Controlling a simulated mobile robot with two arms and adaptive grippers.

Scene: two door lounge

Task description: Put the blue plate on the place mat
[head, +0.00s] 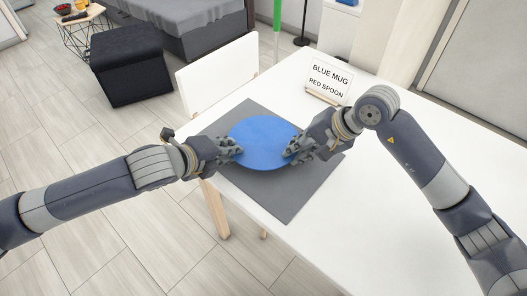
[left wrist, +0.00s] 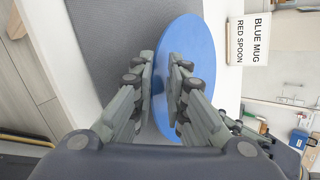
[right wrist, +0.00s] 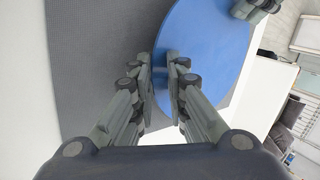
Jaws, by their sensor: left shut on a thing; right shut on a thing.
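The blue plate (head: 263,141) is a flat round disc over the grey place mat (head: 285,205) on the white table. My left gripper (head: 238,150) is shut on the plate's left rim, and my right gripper (head: 291,150) is shut on its right rim. In the left wrist view the plate (left wrist: 192,48) passes between the fingers, with the mat (left wrist: 100,45) beside it. The right wrist view shows the plate (right wrist: 208,45) between the fingers and the mat (right wrist: 95,60) around it. I cannot tell whether the plate touches the mat.
A sign (head: 328,82) reading "BLUE MUG RED SPOON" stands at the table's back. A white chair (head: 218,75) is by the far left edge. A dark stool (head: 127,65) stands on the floor. The table's right part (head: 400,240) is clear.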

